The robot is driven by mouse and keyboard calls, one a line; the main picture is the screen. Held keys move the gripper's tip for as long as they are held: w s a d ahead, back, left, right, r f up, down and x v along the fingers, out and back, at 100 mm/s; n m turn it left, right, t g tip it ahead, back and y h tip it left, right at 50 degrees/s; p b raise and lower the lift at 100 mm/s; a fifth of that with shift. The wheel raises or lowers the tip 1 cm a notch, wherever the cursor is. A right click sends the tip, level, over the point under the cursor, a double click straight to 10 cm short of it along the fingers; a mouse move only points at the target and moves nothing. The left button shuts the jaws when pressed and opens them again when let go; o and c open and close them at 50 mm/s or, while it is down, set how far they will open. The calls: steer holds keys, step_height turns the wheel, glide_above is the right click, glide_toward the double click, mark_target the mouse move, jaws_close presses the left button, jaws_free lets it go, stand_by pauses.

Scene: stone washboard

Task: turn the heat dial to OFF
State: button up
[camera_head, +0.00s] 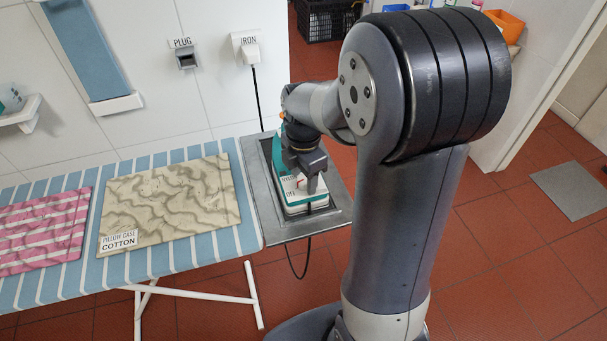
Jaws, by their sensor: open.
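The iron (293,206), teal and white, rests on the grey metal tray (335,218) at the right end of the ironing board. The heat dial (299,183) is on its white face, with a small red mark on it. The word OFF is readable on the face just below the dial. Another label at its upper left is partly readable. My gripper (310,184) points down right over the dial with its jaws open, one finger each side as far as I can see. It hides part of the dial, so I cannot tell its setting or whether the fingers touch it.
A folded pillow case (170,198) labelled COTTON and a pink striped cloth (42,233) lie on the striped ironing board (200,252). A wall socket marked PLUG (186,60) is empty. Another marked IRON (251,52) holds a plug with a black cord.

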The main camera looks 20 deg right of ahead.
mark_target(303, 180)
step_height(303, 180, up, 11)
stand_by(0.4)
steer(key=shift+f, duration=0.15)
step_height(303, 180, down, 11)
steer(key=shift+r, duration=0.15)
stand_by(0.4)
stand_by(0.4)
